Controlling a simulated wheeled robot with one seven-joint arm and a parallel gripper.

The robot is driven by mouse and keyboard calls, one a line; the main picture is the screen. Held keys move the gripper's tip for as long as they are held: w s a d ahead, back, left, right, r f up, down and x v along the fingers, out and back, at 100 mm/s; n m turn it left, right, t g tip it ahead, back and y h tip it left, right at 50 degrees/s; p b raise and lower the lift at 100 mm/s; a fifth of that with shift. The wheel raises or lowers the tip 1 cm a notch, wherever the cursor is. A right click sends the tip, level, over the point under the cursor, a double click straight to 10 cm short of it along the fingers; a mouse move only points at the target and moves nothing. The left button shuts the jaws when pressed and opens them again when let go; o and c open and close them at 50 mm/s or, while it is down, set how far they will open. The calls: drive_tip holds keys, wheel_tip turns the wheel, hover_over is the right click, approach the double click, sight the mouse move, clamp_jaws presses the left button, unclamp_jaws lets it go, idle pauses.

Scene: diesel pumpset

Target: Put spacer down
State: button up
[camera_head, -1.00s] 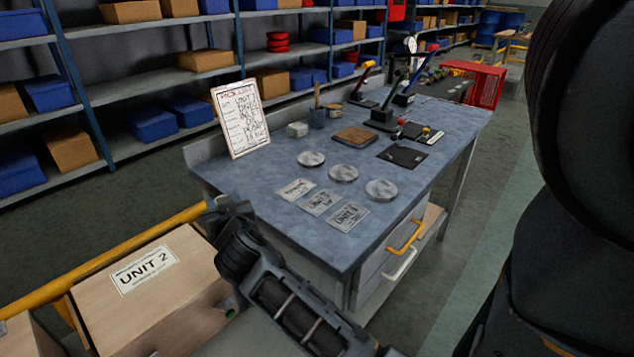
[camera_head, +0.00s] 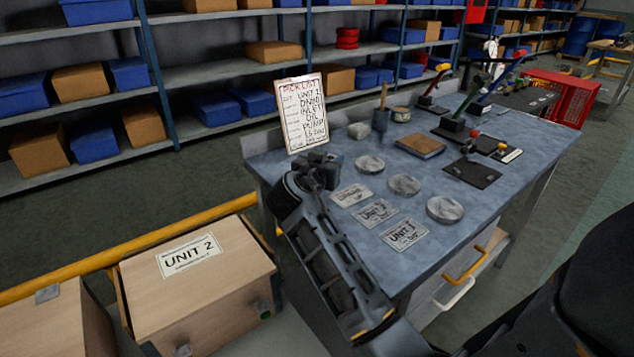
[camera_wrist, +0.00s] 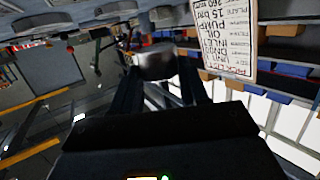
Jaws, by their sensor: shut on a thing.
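My gripper (camera_head: 316,168) is over the left end of the blue-grey workbench (camera_head: 286,160), in front of the pick list. In the wrist view its two dark fingers (camera_wrist: 160,82) are shut on a rounded grey metal piece, the spacer (camera_wrist: 155,62). In the head view the spacer is too dark and small to tell from the gripper. The gripper appears raised above the bench; the exact gap cannot be told.
Three round grey discs (camera_head: 404,184) and three unit labels (camera_head: 376,212) lie right of my gripper. The pick list (camera_head: 303,112) stands behind it. The UNIT 2 crate (camera_head: 205,285) is front left.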

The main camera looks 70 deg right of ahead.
drive_tip(key=w, duration=0.1)
drive_tip(key=w+f, duration=0.2)
drive_tip(key=w, duration=0.1)
drive_tip(key=shift+a+f, duration=0.25)
drive_tip(key=shift+a, duration=0.05)
drive_tip(key=shift+f, duration=1.95)
drive_tip(key=shift+f, duration=0.2)
drive_tip(key=o, duration=1.2)
drive_tip(key=shift+o, duration=0.2)
drive_tip(key=shift+r, duration=0.1)
